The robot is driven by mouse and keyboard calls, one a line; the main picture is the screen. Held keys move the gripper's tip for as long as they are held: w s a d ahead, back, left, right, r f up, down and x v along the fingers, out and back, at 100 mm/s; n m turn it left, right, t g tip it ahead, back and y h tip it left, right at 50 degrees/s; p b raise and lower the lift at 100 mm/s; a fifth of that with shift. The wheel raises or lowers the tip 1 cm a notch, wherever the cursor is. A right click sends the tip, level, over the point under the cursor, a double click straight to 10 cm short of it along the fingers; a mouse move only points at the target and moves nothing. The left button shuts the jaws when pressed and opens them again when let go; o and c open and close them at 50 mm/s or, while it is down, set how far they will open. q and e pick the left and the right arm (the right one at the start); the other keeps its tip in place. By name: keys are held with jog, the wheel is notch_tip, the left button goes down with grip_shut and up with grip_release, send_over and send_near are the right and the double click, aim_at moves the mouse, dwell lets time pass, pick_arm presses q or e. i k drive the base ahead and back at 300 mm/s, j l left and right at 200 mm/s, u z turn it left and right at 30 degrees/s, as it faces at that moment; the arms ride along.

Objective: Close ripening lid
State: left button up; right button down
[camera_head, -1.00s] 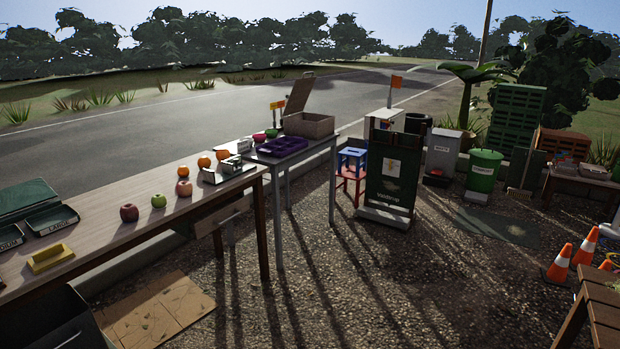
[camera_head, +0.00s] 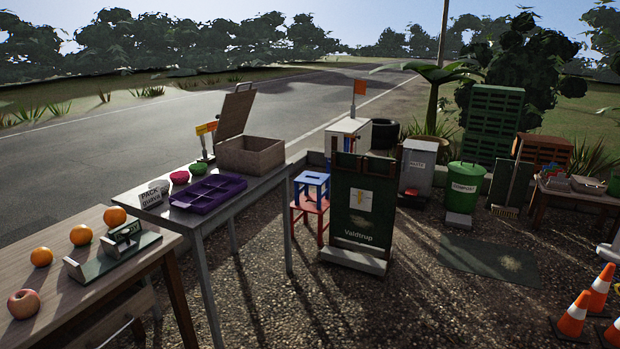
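A wooden box (camera_head: 250,156) stands at the far end of the grey table, and its lid (camera_head: 235,110) is raised upright at the box's left side. The inside of the box is mostly hidden from this angle. Neither of my grippers shows in the head view.
A wooden table (camera_head: 80,238) with fruit is nearer left. A blue-and-red stool (camera_head: 311,180) and a dark green board (camera_head: 362,205) stand right of the tables. Open gravel lies in front.

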aim_at(238, 106)
jog(key=i, duration=1.75)
jog(key=j+u, duration=0.05)
jog(key=j, duration=0.05)
